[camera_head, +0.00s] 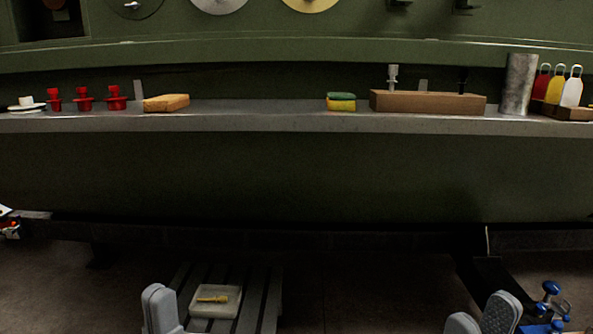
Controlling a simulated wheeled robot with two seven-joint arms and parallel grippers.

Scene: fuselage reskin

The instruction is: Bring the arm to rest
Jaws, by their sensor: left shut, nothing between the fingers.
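My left gripper (160,305) shows at the bottom left, its grey fingers close together with nothing between them. It is in front of a low slatted stand, left of a pale tray. My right gripper (481,312) shows at the bottom right. Its two grey fingers stand apart, with no object visible between them. The lower parts of both grippers and most of both arms are cut off by the bottom edge.
The slatted stand (270,300) bears a tray (229,308) with a yellow item. Blue-handled hardware (549,305) is close right of my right gripper.

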